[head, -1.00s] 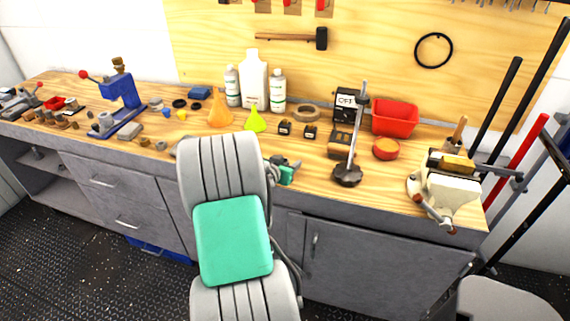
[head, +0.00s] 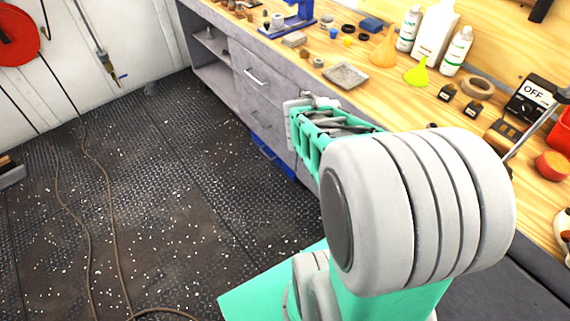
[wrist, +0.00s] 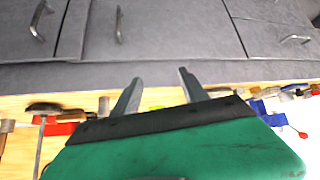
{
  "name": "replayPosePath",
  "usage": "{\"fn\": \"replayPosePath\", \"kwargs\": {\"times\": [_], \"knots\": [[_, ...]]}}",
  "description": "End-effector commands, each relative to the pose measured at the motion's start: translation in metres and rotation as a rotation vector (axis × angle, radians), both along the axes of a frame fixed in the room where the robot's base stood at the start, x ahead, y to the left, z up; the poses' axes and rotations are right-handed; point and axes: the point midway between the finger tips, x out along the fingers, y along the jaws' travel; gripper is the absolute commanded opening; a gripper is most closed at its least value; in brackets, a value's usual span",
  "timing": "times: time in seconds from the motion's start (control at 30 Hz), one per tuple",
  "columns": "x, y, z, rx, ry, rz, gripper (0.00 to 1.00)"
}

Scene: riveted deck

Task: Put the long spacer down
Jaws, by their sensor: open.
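My gripper (wrist: 160,88) shows in the wrist view with its two fingers apart and nothing between them. The wrist view is upside down, with the bench front and wooden top beyond the fingers. I cannot pick out the long spacer in either view. In the head view, small brown cylindrical pieces (head: 317,62) stand on the bench near a shallow grey tray (head: 346,76); I cannot tell whether one is the spacer. My arm hides part of the bench front and top in the head view.
The wooden bench holds an orange funnel (head: 384,48), a yellow-green funnel (head: 416,74), white bottles (head: 436,32) and a blue press (head: 292,18). A blue bin (head: 272,155) sits low at the drawers. A cable (head: 108,225) crosses the mostly open dark floor at left.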

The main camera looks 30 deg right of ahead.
Motion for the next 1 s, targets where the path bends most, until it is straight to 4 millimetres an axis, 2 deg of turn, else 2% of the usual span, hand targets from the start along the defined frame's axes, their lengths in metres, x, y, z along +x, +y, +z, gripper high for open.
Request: {"fn": "replayPosePath", "kwargs": {"times": [0.03,0.07,0.1,0.13,0.2,0.3,0.37,0.43,0.67,0.73,0.77,1.0], "knots": [[0.019,0.057,0.004,0.086,0.048,0.173,0.51],[0.023,0.091,0.005,0.136,0.090,0.283,0.51],[0.024,0.134,0.007,0.190,0.147,0.430,0.51],[0.021,0.165,0.010,0.223,0.188,0.538,0.51],[0.006,0.223,0.016,0.276,0.282,0.768,0.51],[-0.018,0.272,0.023,0.306,0.380,0.997,0.51],[-0.027,0.284,0.025,0.313,0.413,1.065,0.51],[-0.031,0.289,0.025,0.315,0.427,1.093,0.51],[-0.031,0.288,0.025,0.317,0.426,1.087,0.51],[-0.028,0.288,0.050,0.308,0.414,1.087,0.51],[-0.028,0.288,0.053,0.306,0.411,1.087,0.51],[-0.028,0.288,0.053,0.306,0.411,1.087,0.51]]}}
